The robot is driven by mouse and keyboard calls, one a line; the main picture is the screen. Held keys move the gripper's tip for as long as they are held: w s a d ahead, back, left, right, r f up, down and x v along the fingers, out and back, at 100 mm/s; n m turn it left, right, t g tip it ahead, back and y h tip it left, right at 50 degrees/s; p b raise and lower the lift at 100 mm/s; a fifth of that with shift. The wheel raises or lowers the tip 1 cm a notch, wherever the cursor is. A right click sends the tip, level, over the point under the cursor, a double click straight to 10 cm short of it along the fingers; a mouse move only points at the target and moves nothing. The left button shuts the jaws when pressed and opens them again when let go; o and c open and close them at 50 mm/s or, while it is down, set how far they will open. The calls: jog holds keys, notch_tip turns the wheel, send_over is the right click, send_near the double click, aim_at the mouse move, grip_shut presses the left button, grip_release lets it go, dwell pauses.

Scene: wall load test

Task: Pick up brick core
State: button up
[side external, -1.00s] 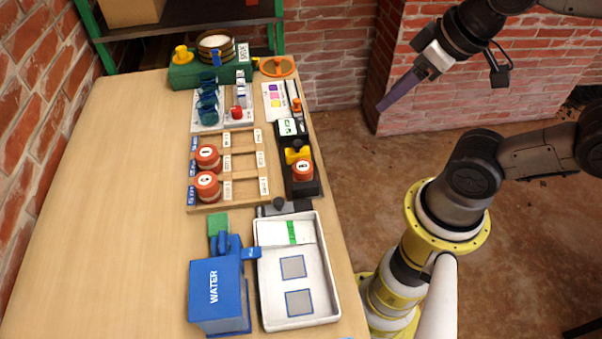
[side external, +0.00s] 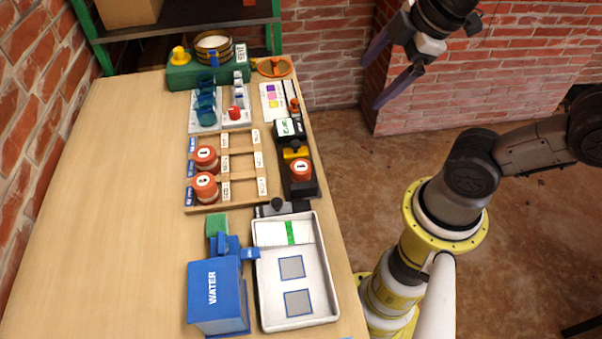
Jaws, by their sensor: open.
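Three orange-red brick cores with white numbered tops are in view. Two stand at the left side of the wooden rack: an upper core (side external: 205,159) and a lower core (side external: 205,190). A third core (side external: 300,171) sits on the black device (side external: 301,188) with a yellow part, right of the rack. The wooden rack (side external: 238,142) has labelled slots, and its right-hand places look empty. My gripper (side external: 373,87) is at the upper right, in the air beyond the table's right edge. Its two long purple-grey fingers are spread apart with nothing between them, well away from the cores.
A blue WATER container (side external: 215,290) and a white tray (side external: 325,290) stand at the front. A green sponge-like block (side external: 217,225) is behind the container. A green SIEVE station (side external: 185,75) stands at the back. The left of the table (side external: 120,200) is clear.

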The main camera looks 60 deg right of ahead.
jog(key=w+a+f+n+g, duration=0.2)
jog(key=w+n, duration=0.4)
jog(key=n, duration=0.2)
jog(key=n+g, duration=0.3)
jog(key=n, duration=0.3)
send_over(301, 167)
jog(key=w, duration=0.1)
notch_tip(301, 167, down, 9)
jog(key=shift+g, duration=0.3)
jog(key=f, duration=0.8)
jog(key=shift+s+d+f, duration=0.15)
jog(key=shift+s+f, duration=0.05)
jog(key=shift+f, duration=0.1)
jog(key=shift+s+f, duration=0.15)
jog(key=shift+f, duration=1.4)
jog(key=shift+s+f, duration=0.1)
jog(key=shift+f, duration=1.4)
grip_shut()
